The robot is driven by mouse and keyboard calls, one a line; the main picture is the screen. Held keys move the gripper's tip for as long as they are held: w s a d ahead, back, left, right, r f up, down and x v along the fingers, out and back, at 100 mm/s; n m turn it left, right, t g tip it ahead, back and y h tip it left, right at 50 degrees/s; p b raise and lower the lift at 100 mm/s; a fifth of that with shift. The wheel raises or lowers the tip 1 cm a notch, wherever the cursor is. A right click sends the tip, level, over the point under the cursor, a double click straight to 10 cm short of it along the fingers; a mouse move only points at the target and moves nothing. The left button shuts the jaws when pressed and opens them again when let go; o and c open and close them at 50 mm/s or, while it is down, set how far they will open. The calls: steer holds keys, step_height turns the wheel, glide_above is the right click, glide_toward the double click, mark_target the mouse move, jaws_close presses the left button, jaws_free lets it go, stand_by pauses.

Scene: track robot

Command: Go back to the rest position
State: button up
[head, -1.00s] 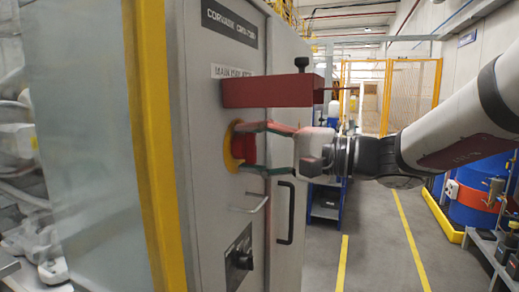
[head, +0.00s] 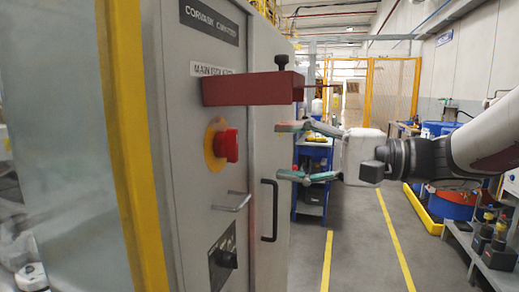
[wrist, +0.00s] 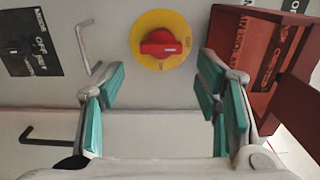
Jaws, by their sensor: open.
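My gripper (head: 290,152) is open and empty, held to the right of the grey cabinet (head: 190,140) and apart from it. The red rotary switch (head: 228,146) on its yellow round plate (head: 212,158) is uncovered on the cabinet front. In the wrist view the red switch (wrist: 161,43) sits beyond and between my open fingers (wrist: 162,105), with a clear gap. My arm reaches in from the right side of the head view.
A dark red box-shaped guard (head: 255,88) juts out above the switch, close above my gripper. A bent metal handle (head: 232,203) and a black handle (head: 269,210) stick out below. A blue cart (head: 313,175) stands behind. Floor with yellow lines (head: 395,240) is clear.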

steer(key=shift+v, duration=0.85)
steer(key=s+a+f+n+g+h+p, duration=0.15)
steer(key=s+f+g+h+p, duration=0.45)
steer(key=s, duration=1)
steer(key=s+d+f+n+t+h+p, duration=0.1)
steer(key=s+d+f+t+h, duration=0.1)
steer(key=s+d+f+h, duration=0.1)
steer(key=s+d+f+n+t+h, duration=0.1)
steer(key=s+d+f+t+h, duration=0.1)
steer(key=s+d+h, duration=0.3)
steer(key=d+h, duration=0.3)
steer(key=d, duration=0.1)
steer(key=shift+s+d+f+p, duration=0.15)
steer(key=shift+d+f+p, duration=0.15)
steer(key=shift+f+p, duration=0.1)
steer(key=shift+n, duration=0.25)
